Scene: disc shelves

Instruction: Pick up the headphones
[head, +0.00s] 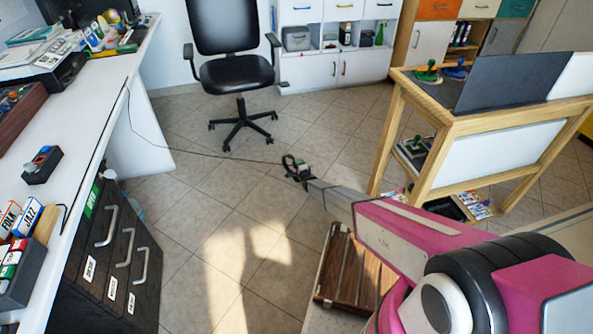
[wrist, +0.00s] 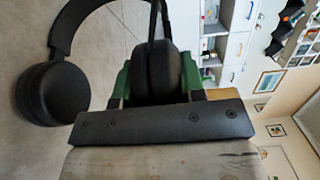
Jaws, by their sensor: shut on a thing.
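The black headphones show large in the wrist view (wrist: 52,92), with the headband arching at the top left and one round ear cup hanging free at the left. The other ear cup sits between the green-sided fingers of my gripper (wrist: 158,78), which is shut on it. In the head view my gripper (head: 296,170) is out over the tiled floor, and the headphones there are small and dark at its tip. A thin dark cable runs from near the gripper to the white desk at the left.
A white desk (head: 105,75) with a dark drawer cabinet (head: 110,262) stands at the left. A black office chair (head: 235,75) is at the back. A wooden-framed stand (head: 470,125) is at the right, and a slatted wooden piece (head: 345,268) lies below my arm. The middle floor is clear.

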